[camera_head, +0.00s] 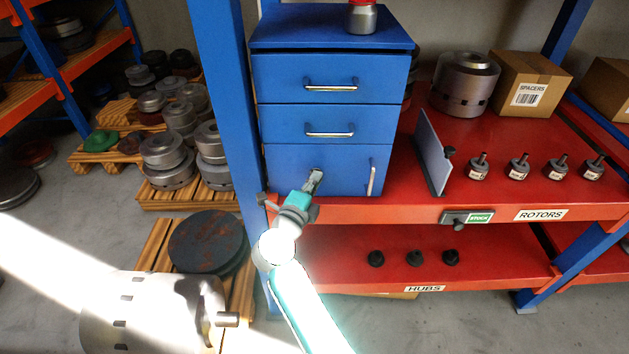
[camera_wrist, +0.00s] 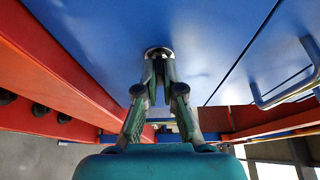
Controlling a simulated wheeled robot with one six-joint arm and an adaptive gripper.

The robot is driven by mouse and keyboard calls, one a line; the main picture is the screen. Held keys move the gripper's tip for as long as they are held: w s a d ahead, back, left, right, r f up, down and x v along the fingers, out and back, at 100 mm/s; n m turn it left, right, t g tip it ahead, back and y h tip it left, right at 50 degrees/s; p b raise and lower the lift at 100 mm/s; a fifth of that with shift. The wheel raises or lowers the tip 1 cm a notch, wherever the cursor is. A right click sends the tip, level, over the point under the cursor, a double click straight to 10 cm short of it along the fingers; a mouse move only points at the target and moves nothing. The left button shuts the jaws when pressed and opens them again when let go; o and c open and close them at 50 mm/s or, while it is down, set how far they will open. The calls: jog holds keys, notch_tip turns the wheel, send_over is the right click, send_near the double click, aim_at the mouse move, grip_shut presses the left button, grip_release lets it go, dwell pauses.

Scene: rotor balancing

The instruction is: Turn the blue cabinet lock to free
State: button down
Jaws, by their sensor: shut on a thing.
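The blue cabinet (camera_head: 330,125) stands on the red shelf, with two drawers above a lower door. Its lock (camera_wrist: 158,52) is a round metal piece on the blue door front, seen in the wrist view. My gripper (camera_head: 314,182) reaches the left part of the lower door. In the wrist view my gripper (camera_wrist: 159,66) has its fingertips together on the lock, shut on it. The fingers hide most of the lock, so I cannot tell which way it is turned.
A vertical handle (camera_head: 371,180) is on the right of the lower door. A grey upright plate (camera_head: 433,152) and several small rotors (camera_head: 519,167) stand to the right on the red shelf (camera_head: 500,200). A blue post (camera_head: 222,100) rises close on the left.

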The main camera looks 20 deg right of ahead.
jog(key=c, duration=1.3)
grip_release()
jog(key=shift+d, duration=0.1)
jog(key=v, duration=1.2)
